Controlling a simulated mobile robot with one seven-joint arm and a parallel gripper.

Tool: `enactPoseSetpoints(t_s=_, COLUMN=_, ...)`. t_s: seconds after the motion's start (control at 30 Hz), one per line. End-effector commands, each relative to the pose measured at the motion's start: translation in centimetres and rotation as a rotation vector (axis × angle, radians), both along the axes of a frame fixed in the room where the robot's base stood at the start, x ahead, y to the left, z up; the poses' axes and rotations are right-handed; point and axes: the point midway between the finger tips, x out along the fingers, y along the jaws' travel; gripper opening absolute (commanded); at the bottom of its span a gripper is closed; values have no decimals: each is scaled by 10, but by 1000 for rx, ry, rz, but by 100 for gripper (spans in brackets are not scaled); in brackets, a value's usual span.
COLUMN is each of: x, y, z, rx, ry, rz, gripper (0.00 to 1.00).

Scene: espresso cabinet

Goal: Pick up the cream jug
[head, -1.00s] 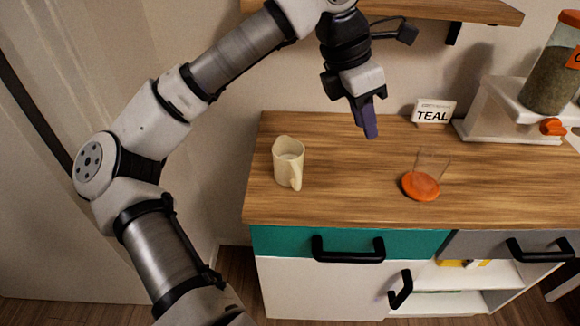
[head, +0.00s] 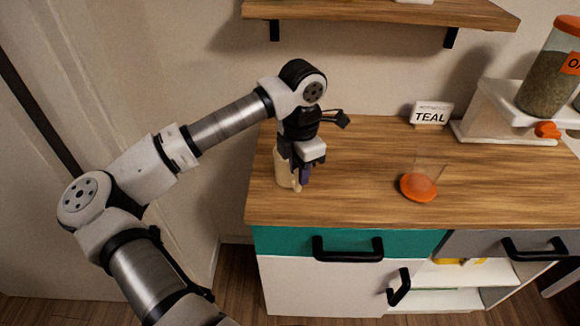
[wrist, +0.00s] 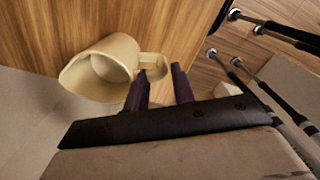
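The cream jug (head: 283,172) stands upright near the left end of the wooden counter. In the head view my gripper hides much of it. In the wrist view the jug (wrist: 110,66) shows its open top, with its handle (wrist: 154,62) towards my fingers. My gripper (head: 302,178) points down at the jug's right side. In the wrist view my gripper (wrist: 160,72) has its two dark fingers apart, and the end of the handle is at the gap between their tips. I cannot tell whether either finger touches it.
A clear cup with an orange base (head: 419,187) stands to the right on the counter (head: 360,185). A TEAL sign (head: 431,114) and a white stand with a filled jar (head: 548,75) are behind it. A shelf (head: 380,12) hangs above. The counter's middle is clear.

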Motion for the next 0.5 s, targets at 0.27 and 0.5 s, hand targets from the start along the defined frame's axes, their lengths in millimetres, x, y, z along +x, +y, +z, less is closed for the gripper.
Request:
enactPoseSetpoints(t_s=0.27, x=-4, y=1, z=-35, rx=-3, ry=3, rz=0, gripper=25)
enactPoseSetpoints(t_s=0.5, x=-4, y=1, z=-45, rx=-1, ry=0, rz=0, gripper=25)
